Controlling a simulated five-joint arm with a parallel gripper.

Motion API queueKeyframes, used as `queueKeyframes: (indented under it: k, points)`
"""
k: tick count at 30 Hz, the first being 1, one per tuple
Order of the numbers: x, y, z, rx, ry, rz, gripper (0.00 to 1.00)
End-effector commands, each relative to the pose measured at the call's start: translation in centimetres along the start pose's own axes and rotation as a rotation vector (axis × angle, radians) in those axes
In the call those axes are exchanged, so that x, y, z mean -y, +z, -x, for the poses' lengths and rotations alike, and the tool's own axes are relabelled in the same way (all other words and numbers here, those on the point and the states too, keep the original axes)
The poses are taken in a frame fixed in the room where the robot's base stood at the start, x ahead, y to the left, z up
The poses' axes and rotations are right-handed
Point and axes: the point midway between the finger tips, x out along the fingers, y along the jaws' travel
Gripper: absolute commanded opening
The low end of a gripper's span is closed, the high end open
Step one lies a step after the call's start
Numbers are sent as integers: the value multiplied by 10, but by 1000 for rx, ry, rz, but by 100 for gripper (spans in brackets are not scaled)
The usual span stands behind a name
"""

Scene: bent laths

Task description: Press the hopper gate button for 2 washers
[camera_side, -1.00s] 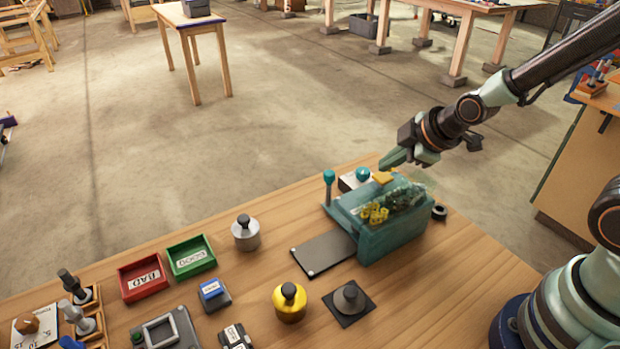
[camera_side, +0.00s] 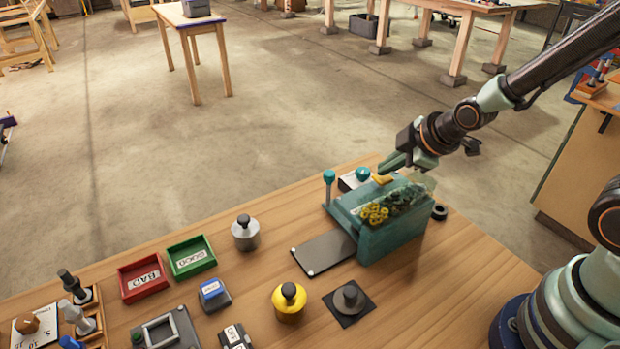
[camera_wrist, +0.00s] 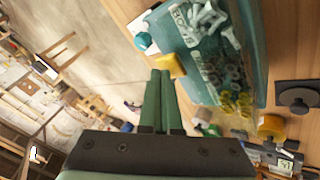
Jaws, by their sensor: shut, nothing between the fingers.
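The teal hopper (camera_side: 395,240) stands near the table's far right edge with a clear cover over its contents. In the wrist view the hopper (camera_wrist: 262,45) holds pale bolts (camera_wrist: 205,20), dark rings (camera_wrist: 228,72) and yellow rings (camera_wrist: 238,103) in separate sections. A yellow tab (camera_side: 383,180) sits at its back edge; it also shows in the wrist view (camera_wrist: 172,65). My gripper (camera_side: 388,166) is shut and empty, its fingertips (camera_wrist: 160,76) right at the tab. I cannot tell whether they touch it or whether it is pressed down.
A teal-topped lever (camera_side: 329,185) and a teal knob (camera_side: 362,174) stand beside the hopper. A dark plate (camera_side: 322,252) lies in front of it. Red (camera_side: 143,278) and green (camera_side: 191,257) trays, a yellow weight (camera_side: 289,301) and a silver weight (camera_side: 245,235) stand leftward.

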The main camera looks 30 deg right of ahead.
Motion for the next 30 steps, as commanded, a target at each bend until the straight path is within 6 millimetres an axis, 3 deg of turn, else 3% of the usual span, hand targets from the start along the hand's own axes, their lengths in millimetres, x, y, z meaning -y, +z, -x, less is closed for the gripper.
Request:
queueKeyframes:
  k: [30]
  points:
    - [5, 4, -8, 0, 0, 0, 0]
